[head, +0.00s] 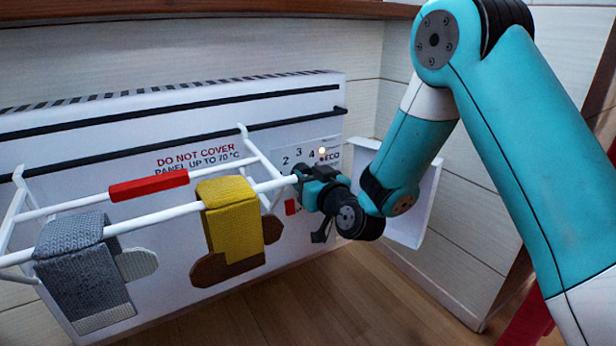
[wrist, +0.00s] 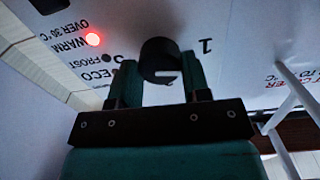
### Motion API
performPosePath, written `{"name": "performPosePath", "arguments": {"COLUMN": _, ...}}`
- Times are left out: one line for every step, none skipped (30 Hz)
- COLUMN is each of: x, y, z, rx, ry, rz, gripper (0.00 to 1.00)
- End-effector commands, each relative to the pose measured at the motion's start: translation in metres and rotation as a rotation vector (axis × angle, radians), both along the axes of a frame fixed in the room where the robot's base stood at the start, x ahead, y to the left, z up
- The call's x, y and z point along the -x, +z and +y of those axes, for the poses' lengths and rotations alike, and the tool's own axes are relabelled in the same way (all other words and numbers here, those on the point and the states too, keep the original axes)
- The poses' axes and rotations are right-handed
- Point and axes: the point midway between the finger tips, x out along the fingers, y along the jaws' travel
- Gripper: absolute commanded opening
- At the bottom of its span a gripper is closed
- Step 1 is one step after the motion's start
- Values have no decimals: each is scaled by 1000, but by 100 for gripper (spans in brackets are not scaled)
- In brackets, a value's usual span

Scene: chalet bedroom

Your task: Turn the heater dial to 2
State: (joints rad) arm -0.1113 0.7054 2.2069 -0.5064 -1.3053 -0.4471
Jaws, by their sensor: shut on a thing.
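The heater (head: 90,150) is a white wall panel, with the numbers 2, 3 and 4 (head: 298,155) printed on its right part. My gripper (head: 308,182) is at the control area just below these numbers and hides the dial in the head view. In the wrist view the black round dial (wrist: 158,52) sits between the two fingers of my gripper (wrist: 160,78), which are shut on its sides. A pale mark shows on the dial's lower edge. A 1 is printed upside down to its right. Which number the dial points at cannot be told.
A white drying rack (head: 150,220) stands out in front of the heater, its bar end close to my gripper. A grey knit piece (head: 80,265) and a yellow one (head: 232,215) hang on it. A red lamp (wrist: 93,39) glows beside WARM. A white bin (head: 415,205) is at right.

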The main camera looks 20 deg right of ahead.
Motion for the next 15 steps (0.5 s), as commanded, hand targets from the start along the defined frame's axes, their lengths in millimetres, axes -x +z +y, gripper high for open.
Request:
{"name": "performPosePath", "arguments": {"x": 1, "y": 1, "z": 0, "rx": -38, "ry": 0, "rz": 11, "gripper": 20}}
{"name": "performPosePath", "arguments": {"x": 1, "y": 0, "z": 0, "rx": -62, "ry": 0, "rz": 18, "gripper": 20}}
{"name": "performPosePath", "arguments": {"x": 1, "y": 0, "z": 0, "rx": -96, "ry": 0, "rz": 27, "gripper": 20}}
{"name": "performPosePath", "arguments": {"x": 1, "y": 0, "z": 0, "rx": -121, "ry": 0, "rz": 34, "gripper": 20}}
{"name": "performPosePath", "arguments": {"x": 1, "y": 0, "z": 0, "rx": -147, "ry": 0, "rz": 41, "gripper": 20}}
{"name": "performPosePath", "arguments": {"x": 1, "y": 0, "z": 0, "rx": -181, "ry": -1, "rz": 50, "gripper": 20}}
{"name": "performPosePath", "arguments": {"x": 1, "y": 0, "z": 0, "rx": -204, "ry": -1, "rz": 57, "gripper": 20}}
{"name": "performPosePath", "arguments": {"x": 1, "y": 0, "z": -1, "rx": -229, "ry": -1, "rz": 63, "gripper": 20}}
{"name": "performPosePath", "arguments": {"x": 1, "y": 0, "z": -1, "rx": -260, "ry": -1, "rz": 72, "gripper": 20}}
{"name": "performPosePath", "arguments": {"x": 1, "y": 0, "z": -1, "rx": -284, "ry": -1, "rz": 79, "gripper": 20}}
{"name": "performPosePath", "arguments": {"x": 1, "y": 0, "z": -1, "rx": -307, "ry": -1, "rz": 84, "gripper": 20}}
{"name": "performPosePath", "arguments": {"x": 1, "y": 0, "z": -1, "rx": -336, "ry": -2, "rz": 92, "gripper": 20}}
{"name": "performPosePath", "arguments": {"x": 1, "y": 0, "z": -1, "rx": -355, "ry": -2, "rz": 97, "gripper": 20}}
{"name": "performPosePath", "arguments": {"x": 1, "y": 0, "z": -1, "rx": -375, "ry": -2, "rz": 103, "gripper": 20}}
{"name": "performPosePath", "arguments": {"x": 1, "y": 0, "z": -1, "rx": -401, "ry": -2, "rz": 109, "gripper": 20}}
